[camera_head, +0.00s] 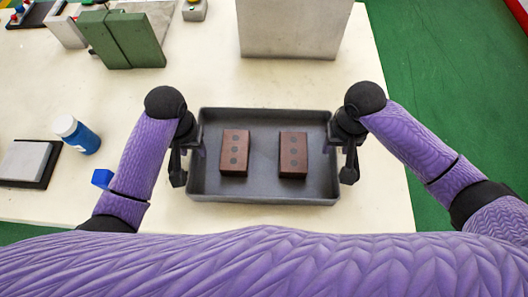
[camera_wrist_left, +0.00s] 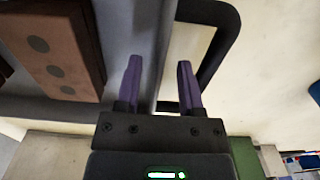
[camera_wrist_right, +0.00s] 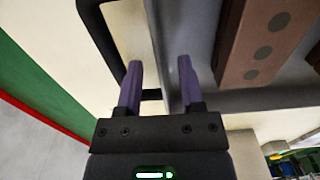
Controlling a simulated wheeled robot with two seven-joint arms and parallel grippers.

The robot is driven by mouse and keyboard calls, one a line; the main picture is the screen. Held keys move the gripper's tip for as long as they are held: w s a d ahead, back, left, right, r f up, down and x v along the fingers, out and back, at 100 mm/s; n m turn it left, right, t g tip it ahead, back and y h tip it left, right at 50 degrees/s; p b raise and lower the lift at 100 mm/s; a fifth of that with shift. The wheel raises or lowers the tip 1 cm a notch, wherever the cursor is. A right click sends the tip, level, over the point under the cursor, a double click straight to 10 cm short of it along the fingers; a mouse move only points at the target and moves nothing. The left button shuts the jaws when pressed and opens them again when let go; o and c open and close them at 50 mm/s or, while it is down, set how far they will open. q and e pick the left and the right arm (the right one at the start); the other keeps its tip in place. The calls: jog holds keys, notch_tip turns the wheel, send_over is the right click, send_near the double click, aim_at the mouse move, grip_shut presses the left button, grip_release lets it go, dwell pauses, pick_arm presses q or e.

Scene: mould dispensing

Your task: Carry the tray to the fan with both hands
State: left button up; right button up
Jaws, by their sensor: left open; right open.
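The dark grey tray (camera_head: 265,190) lies on the pale table in front of me and holds two brown blocks (camera_head: 234,153) (camera_head: 293,155), each with a column of dark round marks. My left gripper (camera_head: 194,148) is at its left side, open; in the left wrist view its fingers (camera_wrist_left: 160,72) straddle the tray wall beside a black loop handle (camera_wrist_left: 222,50). My right gripper (camera_head: 335,148) is open at the right side; in the right wrist view its fingers (camera_wrist_right: 159,78) straddle the wall beside the other handle (camera_wrist_right: 100,35). I cannot clearly identify a fan.
A large pale grey box (camera_head: 295,28) stands beyond the tray. A green object (camera_head: 124,40) is at the back left. Clear table lies between tray and box.

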pick_arm(q)
jog(key=shift+f, duration=1.1)
pick_arm(e)
jog(key=shift+f, duration=1.1)
pick_arm(q)
grip_shut()
pick_arm(e)
grip_shut()
pick_arm(q)
jog(key=shift+w, duration=0.1)
pick_arm(e)
jog(key=shift+r, duration=0.1)
